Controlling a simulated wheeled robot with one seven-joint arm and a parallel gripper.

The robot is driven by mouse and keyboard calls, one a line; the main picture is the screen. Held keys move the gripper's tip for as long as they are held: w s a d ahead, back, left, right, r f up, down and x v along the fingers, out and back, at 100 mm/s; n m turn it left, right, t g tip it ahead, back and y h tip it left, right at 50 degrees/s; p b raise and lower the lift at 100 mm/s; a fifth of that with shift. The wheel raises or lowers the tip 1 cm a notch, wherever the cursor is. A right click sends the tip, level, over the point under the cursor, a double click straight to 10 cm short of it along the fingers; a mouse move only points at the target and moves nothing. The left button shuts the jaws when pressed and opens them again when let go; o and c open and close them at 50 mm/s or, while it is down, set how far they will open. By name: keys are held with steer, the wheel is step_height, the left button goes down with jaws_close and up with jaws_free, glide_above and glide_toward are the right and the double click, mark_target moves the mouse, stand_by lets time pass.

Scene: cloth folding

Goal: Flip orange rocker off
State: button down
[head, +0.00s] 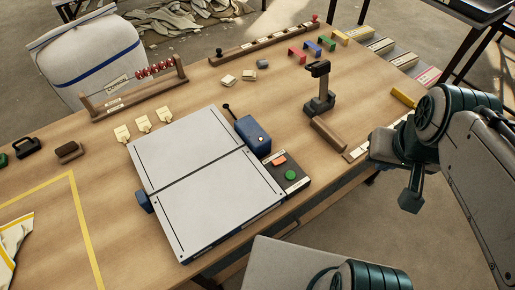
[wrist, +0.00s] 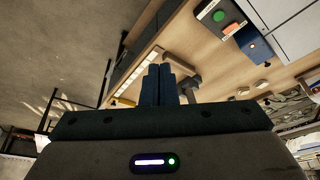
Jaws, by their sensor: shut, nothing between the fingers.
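The orange rocker (head: 278,160) sits on a dark control panel (head: 293,186) at the right edge of a grey flat-bed machine (head: 200,180) on the table. A round green button (head: 290,175) is beside it, nearer the front. Which side of the rocker is pressed is too small to tell. The panel's green button also shows at the top of the wrist view (wrist: 218,16). My gripper (head: 410,203) is off the table's right front edge, well to the right of the panel and apart from it. In the wrist view its two fingers (wrist: 160,72) are together and empty.
A blue housing (head: 253,136) with a small light and a dark lever stands behind the panel. A dark upright clamp-like tool (head: 319,90) and a wooden block (head: 327,132) stand between the panel and the table's right end. A bead rack (head: 135,90) is at back left.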

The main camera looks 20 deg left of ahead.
steer(key=shift+w+a, duration=0.15)
steer(key=shift+w, duration=0.1)
steer(key=shift+s, duration=0.1)
steer(key=m+g+y+b, duration=0.3)
steer(key=m+g+b, duration=0.3)
steer(key=m+g, duration=0.15)
glide_above(276, 162)
steer(key=w+d, duration=0.4)
step_height(276, 162, down, 15)
steer(key=shift+w+r+m+t, duration=0.2)
steer(key=shift+m+t, duration=0.15)
steer(key=p+x, duration=0.1)
steer(key=x, duration=1.3)
steer(key=shift+d, duration=0.2)
